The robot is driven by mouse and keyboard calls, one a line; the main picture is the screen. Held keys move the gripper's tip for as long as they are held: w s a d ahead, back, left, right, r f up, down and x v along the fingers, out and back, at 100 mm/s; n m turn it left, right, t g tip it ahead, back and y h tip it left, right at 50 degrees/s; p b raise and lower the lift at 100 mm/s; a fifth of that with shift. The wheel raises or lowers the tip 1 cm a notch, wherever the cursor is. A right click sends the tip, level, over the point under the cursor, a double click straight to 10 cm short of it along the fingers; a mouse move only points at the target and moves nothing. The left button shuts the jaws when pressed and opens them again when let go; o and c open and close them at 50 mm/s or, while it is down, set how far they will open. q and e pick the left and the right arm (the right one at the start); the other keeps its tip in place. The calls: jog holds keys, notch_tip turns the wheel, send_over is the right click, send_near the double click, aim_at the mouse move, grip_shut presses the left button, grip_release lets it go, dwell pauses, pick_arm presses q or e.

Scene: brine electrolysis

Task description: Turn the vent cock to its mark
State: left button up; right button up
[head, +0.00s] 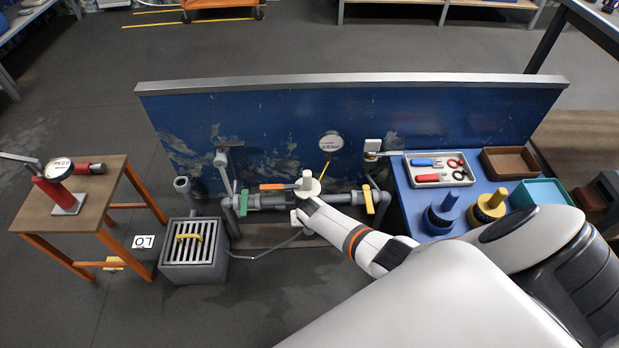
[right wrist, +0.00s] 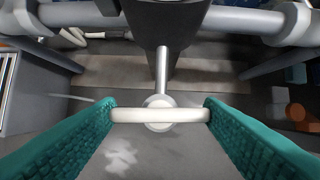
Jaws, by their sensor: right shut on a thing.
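My right arm comes in from the right in the head view and reaches the middle of the pipe run (head: 340,198). My right gripper (head: 301,216) is below a pale round fitting with an upright stub (head: 307,183). In the right wrist view, the pale cross-bar (right wrist: 182,115) of the vent cock lies level between the two teal fingertips of my right gripper (right wrist: 160,116), which touch its ends. A grey stem (right wrist: 162,70) runs from the bar to a dark body. I cannot make out the mark. My left gripper is in neither view.
A green handle (head: 243,203), an orange handle (head: 272,186) and a yellow handle (head: 368,199) sit on the pipes. A blue panel (head: 270,125) with a gauge (head: 330,143) stands behind. A grated box (head: 195,250) is left; a blue bench (head: 408,202) with a tool tray (head: 431,181) is right.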

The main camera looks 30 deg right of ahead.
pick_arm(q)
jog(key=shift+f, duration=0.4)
pick_arm(e)
jog(key=shift+m, duration=0.3)
jog(key=o, duration=1)
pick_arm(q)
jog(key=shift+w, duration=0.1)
pick_arm(e)
jog(key=shift+r, duration=0.1)
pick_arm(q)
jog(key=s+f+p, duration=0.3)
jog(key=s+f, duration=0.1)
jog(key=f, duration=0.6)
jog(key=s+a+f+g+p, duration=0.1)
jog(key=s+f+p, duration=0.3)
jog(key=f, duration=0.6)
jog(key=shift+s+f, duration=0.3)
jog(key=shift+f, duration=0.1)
pick_arm(e)
jog(key=shift+v, duration=5.9)
